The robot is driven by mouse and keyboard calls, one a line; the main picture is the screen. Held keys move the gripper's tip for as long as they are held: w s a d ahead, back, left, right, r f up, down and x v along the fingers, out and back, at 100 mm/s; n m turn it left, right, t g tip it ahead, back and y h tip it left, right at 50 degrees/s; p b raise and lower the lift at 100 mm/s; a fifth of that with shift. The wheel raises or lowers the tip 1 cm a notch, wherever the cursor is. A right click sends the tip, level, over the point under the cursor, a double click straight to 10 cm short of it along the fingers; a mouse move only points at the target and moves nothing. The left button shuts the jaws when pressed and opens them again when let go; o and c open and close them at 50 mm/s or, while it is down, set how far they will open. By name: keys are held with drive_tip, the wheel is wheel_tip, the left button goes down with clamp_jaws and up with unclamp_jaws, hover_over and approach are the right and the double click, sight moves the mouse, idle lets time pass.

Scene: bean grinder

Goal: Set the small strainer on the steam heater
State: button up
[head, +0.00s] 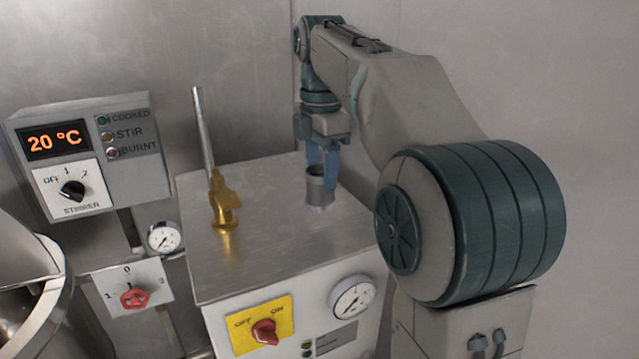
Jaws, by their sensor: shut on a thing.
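The small strainer (318,192) is a small grey metal cup, upright, at the right part of the metal box's top. I take this box, with an OFF/ON switch on its front, to be the steam heater (270,262). My gripper (323,172) points down from above, with its blue fingers shut on the strainer's wall and rim. The strainer's base is at or very near the box top; I cannot tell if it touches. The fingers hide part of the strainer.
A brass valve (225,208) with a tall steel pipe (203,130) stands on the box top, left of the strainer. A control panel reading 20 °C (56,140) is at the left. A steel vessel (30,275) is at the lower left. The box top's front is clear.

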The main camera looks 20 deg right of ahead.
sight(321, 187)
drive_tip(key=shift+w+f, duration=0.2)
drive_tip(key=shift+w, duration=0.05)
drive_tip(key=shift+f, duration=1.95)
drive_tip(key=shift+f, duration=0.1)
drive_tip(key=o, duration=1.3)
drive_tip(key=shift+c, duration=0.2)
wheel_tip(321, 187, up, 12)
drive_tip(key=p, duration=0.1)
drive_tip(key=shift+p, duration=0.4)
